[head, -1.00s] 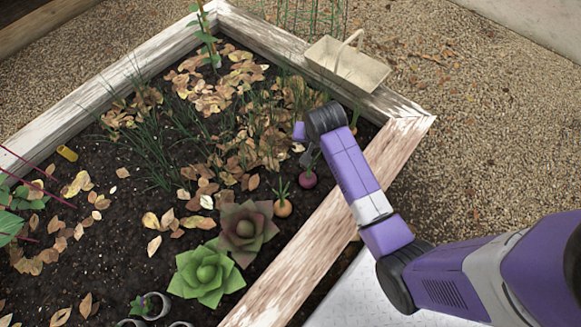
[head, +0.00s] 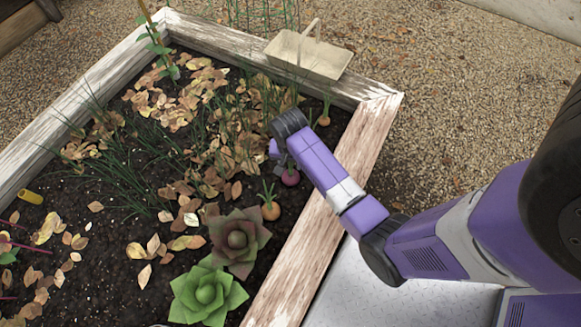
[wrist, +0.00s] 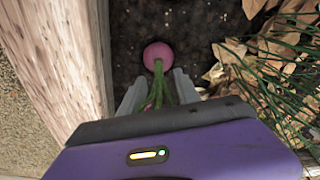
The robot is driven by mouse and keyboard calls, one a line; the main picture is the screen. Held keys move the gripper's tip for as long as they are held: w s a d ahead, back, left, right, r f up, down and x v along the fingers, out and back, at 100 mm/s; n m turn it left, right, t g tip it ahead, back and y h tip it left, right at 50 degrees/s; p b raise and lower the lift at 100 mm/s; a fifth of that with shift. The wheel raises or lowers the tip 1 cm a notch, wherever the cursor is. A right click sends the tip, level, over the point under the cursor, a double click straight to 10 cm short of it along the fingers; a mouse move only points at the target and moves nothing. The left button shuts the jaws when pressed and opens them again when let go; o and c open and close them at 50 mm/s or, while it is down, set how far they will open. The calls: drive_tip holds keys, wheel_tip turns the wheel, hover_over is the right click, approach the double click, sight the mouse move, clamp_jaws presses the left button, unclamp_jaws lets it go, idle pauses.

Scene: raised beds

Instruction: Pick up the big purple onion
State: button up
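The purple onion (head: 290,177) sits in the dark soil near the bed's right-hand wall, its green leaves rising from it. In the wrist view the round pink-purple onion (wrist: 157,56) lies just beyond my fingertips. Its green stalk runs back between the two grey fingers. My gripper (wrist: 158,82) is open, with a finger on each side of the stalk and neither visibly touching the bulb. In the head view my gripper (head: 284,161) is at the onion's leaves, partly hidden by my purple wrist.
The weathered wooden wall (head: 318,232) runs close beside the onion. An orange root vegetable (head: 270,211) and a dark rosette plant (head: 237,240) stand nearer. Another orange root (head: 324,120) is farther off. Dry leaves (wrist: 262,62) and grassy stems lie close right in the wrist view. A basket (head: 308,56) stands on the far wall.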

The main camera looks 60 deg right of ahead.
sight(291, 172)
wheel_tip(291, 172, down, 3)
drive_tip(key=shift+d+b, duration=0.1)
drive_tip(key=shift+b, duration=0.25)
drive_tip(key=shift+r, duration=0.1)
clamp_jaws()
